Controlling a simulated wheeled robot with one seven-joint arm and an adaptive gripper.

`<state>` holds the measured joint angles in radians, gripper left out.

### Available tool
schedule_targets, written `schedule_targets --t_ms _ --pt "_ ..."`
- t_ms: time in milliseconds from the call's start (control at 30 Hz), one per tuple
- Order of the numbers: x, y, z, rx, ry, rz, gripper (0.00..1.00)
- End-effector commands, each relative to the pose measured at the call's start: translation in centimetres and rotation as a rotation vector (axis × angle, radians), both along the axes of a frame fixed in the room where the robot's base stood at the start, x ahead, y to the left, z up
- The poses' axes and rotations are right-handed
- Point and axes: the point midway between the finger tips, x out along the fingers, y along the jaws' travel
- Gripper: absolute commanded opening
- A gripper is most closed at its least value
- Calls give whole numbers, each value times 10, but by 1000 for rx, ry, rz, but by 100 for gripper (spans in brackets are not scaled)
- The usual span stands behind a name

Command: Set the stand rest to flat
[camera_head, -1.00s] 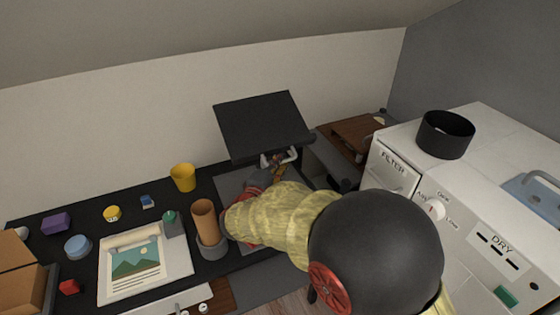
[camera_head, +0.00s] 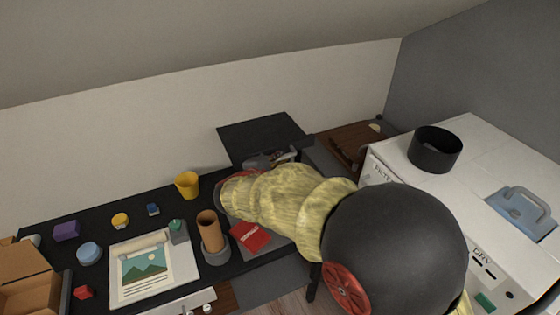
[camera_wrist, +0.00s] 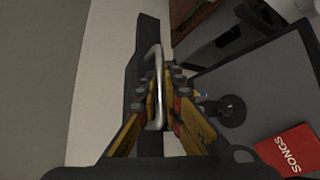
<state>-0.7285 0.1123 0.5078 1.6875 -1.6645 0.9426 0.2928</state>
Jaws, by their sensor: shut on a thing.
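The stand rest (camera_head: 258,134) is a black panel at the back of the dark desk, tilted at a low angle. In the wrist view it shows nearly edge-on as a dark strip (camera_wrist: 147,38). A pale metal bar handle (camera_wrist: 158,62) stands out from its edge. My gripper (camera_wrist: 163,88) is shut on this handle. In the head view my sleeved arm hides most of the gripper and the handle. The stand's grey base (camera_wrist: 238,75) carries a red SONGS book (camera_wrist: 291,152), also in the head view (camera_head: 250,236). A round dark knob (camera_wrist: 231,111) sits on the base.
A yellow cup (camera_head: 187,185), a brown cylinder in a grey holder (camera_head: 208,226) and a picture sheet (camera_head: 183,270) stand left of my arm. A white machine (camera_head: 478,150) with a black pot (camera_head: 435,150) is at right. A brown wooden box (camera_head: 352,140) is behind.

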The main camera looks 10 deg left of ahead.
Motion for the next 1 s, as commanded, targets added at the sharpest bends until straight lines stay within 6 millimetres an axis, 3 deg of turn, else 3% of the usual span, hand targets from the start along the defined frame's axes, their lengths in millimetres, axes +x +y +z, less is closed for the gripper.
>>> schedule_targets --t_ms 100,133,267,667,833,1000 --pt "2 1 7 1 -11 0 0" --pt "2 1 7 1 -11 0 8" --pt "2 1 7 2 -11 0 16" --pt "0 1 4 1 -7 0 16" --pt "-14 6 10 3 -6 2 16" --pt "-45 17 22 3 -7 4 16"
